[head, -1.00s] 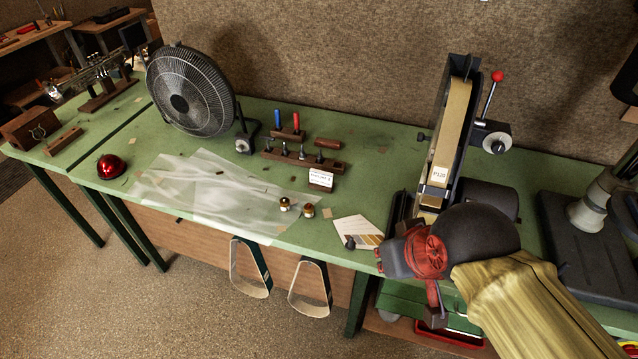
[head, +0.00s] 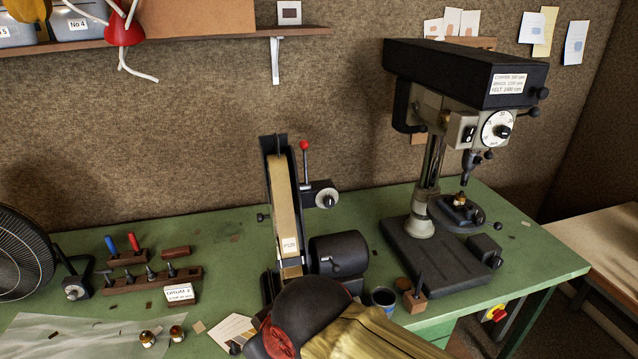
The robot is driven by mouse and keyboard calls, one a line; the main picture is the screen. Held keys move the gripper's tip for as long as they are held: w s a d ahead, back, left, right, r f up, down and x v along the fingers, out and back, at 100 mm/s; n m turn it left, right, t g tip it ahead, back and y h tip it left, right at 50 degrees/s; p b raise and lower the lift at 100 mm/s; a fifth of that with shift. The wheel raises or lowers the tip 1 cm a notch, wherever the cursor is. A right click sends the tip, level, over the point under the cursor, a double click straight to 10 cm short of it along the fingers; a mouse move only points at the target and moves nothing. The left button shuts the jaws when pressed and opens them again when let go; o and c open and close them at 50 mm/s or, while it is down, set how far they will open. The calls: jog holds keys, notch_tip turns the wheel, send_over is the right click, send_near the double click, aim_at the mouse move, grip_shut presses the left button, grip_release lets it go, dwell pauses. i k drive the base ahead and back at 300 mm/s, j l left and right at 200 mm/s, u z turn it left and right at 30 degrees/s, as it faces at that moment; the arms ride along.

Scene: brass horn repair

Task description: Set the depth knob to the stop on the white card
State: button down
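The drill press (head: 425,160) stands at the right of the bench. On its head is a round white dial (head: 490,124) with a black knob (head: 504,131); its markings are too small to read surely. A white card (head: 180,294) reading "DRUM 2" with a smaller line below leans by the tool rack. Another white card (head: 508,83) on the drill press head lists speeds for copper, brass and felt. My gripper (head: 258,346) is low at the bottom centre, far from the dial, seen from behind and partly cut off. Its finger opening is not clear.
The belt sander (head: 283,210), with a red-tipped lever and its own dial (head: 327,197), stands between my gripper and the drill press. A dark cup (head: 383,299) and a small wooden block (head: 414,302) are near the front edge. A fan (head: 22,255) is at left.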

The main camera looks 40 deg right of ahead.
aim_at(502, 132)
jog(key=z, duration=2.5)
